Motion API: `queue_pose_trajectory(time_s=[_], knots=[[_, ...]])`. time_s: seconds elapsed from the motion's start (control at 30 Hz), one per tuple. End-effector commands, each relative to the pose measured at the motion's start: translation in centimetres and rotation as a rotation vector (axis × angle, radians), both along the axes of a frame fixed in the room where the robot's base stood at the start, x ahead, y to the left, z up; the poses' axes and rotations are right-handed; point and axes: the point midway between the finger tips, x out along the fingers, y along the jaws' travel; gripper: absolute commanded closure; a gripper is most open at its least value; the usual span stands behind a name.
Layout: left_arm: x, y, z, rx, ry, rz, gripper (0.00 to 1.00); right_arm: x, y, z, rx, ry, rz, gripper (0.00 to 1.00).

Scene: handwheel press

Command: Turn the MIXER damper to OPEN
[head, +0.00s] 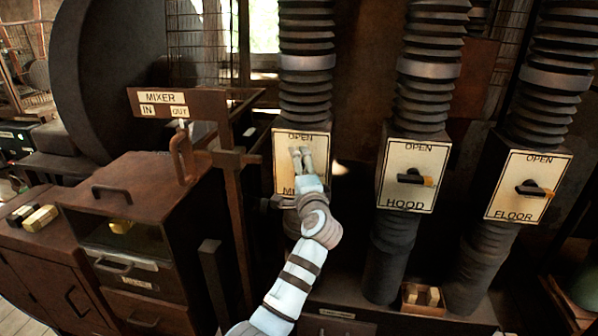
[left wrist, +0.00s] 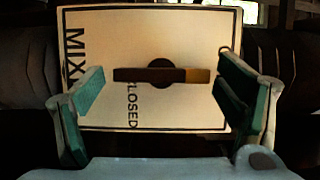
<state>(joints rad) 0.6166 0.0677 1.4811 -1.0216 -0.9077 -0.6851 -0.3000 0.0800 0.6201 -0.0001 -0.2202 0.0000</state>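The MIXER damper plate (head: 285,180) is the left one of three in the head view, with OPEN at its top. My left gripper (head: 301,150) is in front of it and hides the handle there. In the left wrist view the plate (left wrist: 190,35) appears turned sideways, MIXER on the left and CLOSED below the handle. The dark damper handle (left wrist: 150,75) lies across the picture, its yellow tip pointing right, toward the plate's OPEN end. My left gripper (left wrist: 160,95) is open, its green-padded fingers beyond either end of the handle, with gaps visible. My right gripper is not in view.
The HOOD (head: 407,185) and FLOOR (head: 525,188) dampers stand to the right, yellow tips pointing right. A MIXER IN/OUT sign (head: 163,103) and rusty post (head: 235,200) stand left of my arm. Ribbed ducts (head: 306,50) run above the plates.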

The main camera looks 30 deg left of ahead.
Motion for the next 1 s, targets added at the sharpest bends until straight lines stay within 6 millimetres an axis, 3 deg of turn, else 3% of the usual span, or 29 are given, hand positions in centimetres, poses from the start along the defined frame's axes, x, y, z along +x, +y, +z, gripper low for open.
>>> queue_pose_trajectory(time_s=[0.33,0.7,1.0], knots=[[-0.2,-0.3,0.1,0.002,-0.001,-0.001,0.1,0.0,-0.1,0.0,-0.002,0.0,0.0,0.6],[-5.0,-5.0,0.0,0.001,-0.001,-0.001,0.1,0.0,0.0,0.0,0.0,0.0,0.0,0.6],[-5.4,-5.3,0.1,0.001,-0.001,0.0,0.1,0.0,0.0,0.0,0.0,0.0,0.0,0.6]])
